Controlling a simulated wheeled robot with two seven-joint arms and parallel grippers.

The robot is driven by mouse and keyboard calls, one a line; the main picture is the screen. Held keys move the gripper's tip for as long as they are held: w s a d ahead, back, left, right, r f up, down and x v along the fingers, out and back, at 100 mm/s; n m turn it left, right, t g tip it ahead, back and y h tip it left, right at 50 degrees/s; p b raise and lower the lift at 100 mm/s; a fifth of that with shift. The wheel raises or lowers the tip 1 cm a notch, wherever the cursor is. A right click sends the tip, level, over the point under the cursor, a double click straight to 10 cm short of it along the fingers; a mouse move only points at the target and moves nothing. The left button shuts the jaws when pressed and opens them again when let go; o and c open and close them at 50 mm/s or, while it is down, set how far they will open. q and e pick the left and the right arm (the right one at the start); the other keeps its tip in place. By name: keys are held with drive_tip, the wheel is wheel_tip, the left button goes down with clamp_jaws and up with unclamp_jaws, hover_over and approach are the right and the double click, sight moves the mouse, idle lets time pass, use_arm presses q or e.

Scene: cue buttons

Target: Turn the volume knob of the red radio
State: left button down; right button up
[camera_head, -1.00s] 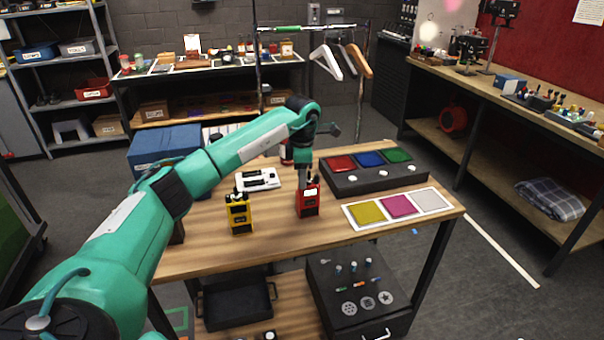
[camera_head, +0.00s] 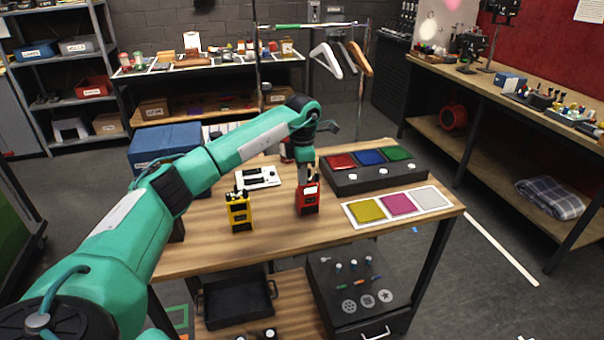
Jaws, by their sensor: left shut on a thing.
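The red radio (camera_head: 307,202) stands upright near the middle of the wooden table (camera_head: 275,238). My left gripper (camera_head: 308,182) points down at the top of the red radio, and its jaws are shut on the knob there. The knob itself is too small and too covered by the gripper to make out. A yellow radio (camera_head: 239,214) stands to the left, apart from the gripper. My right gripper is not in view.
A dark box with red, blue and green buttons (camera_head: 370,159) lies behind to the right. A mat with yellow, magenta and white squares (camera_head: 398,204) lies front right. A white panel (camera_head: 258,178) and a blue box (camera_head: 165,147) are behind left.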

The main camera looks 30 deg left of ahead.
use_arm(q)
drive_tip(key=n, duration=0.6)
idle(0.6)
drive_tip(key=c, duration=1.4)
unclamp_jaws()
drive_tip(key=shift+r, duration=0.1)
